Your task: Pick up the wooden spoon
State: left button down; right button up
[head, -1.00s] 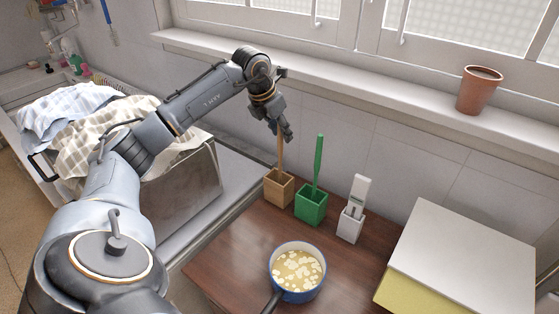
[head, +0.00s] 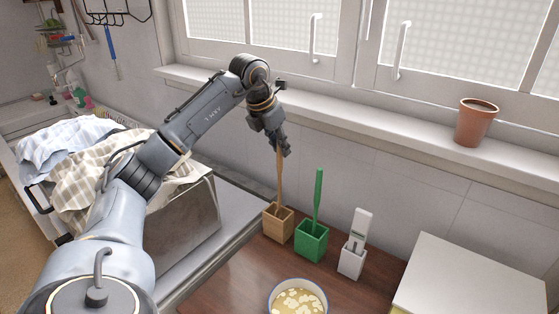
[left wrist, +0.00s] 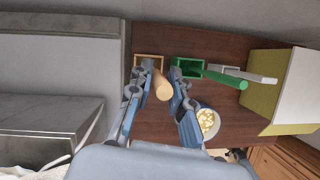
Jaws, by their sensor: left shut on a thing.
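The wooden spoon (head: 280,180) is upright, with its lower end inside the wooden holder (head: 278,224) and hidden there. My left gripper (head: 282,150) is shut on the top of its handle, above the holder. In the left wrist view, the round end of the spoon handle (left wrist: 162,88) sits between the two fingers of the left gripper (left wrist: 158,94). The wooden holder (left wrist: 149,61) shows beyond the fingers.
A green holder (head: 311,243) with a green utensil (head: 318,195) and a white holder (head: 351,262) stand to the right. A pot (head: 297,297) of food is in front. A white-topped box (head: 465,275) stands at the right, below a sill with a flowerpot (head: 477,122).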

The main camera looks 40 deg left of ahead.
pick_arm(q)
notch_tip(320, 180, up, 12)
jog(key=shift+r, duration=0.1)
dwell(0.4)
